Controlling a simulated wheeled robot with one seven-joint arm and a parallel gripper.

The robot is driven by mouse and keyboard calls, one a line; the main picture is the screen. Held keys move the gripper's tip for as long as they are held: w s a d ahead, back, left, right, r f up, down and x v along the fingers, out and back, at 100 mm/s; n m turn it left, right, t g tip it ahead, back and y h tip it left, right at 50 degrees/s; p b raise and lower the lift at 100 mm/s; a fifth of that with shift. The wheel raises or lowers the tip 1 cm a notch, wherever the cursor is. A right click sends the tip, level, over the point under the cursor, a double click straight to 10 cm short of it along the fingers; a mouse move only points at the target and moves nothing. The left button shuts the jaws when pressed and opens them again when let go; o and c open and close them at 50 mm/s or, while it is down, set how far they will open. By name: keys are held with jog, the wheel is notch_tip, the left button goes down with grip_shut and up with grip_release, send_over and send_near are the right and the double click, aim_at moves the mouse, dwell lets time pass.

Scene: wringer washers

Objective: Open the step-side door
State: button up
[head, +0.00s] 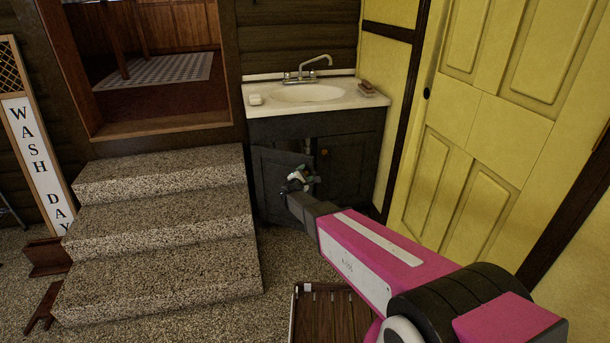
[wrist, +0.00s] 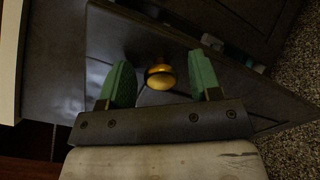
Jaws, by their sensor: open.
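The step-side door (head: 272,172) is the left door of the dark sink cabinet (head: 350,128). It stands partly open, its free edge swung out from the cabinet, with a dark gap behind it. My gripper (head: 299,178) is at the door's free side. In the wrist view the door's brass knob (wrist: 160,76) sits between the green fingers of my gripper (wrist: 163,82), which are apart with space on both sides of it. The right door (head: 347,165) looks shut and has its own knob (head: 324,152). My gripper hides part of the step-side door's edge in the head view.
Speckled stone steps (head: 165,205) stand close left of the door. A white sink top (head: 310,95) with a faucet lies above. A yellow panelled door (head: 480,130) is at right. A slatted wooden piece (head: 330,315) lies on the floor in front.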

jog(key=shift+w, duration=0.1)
grip_shut()
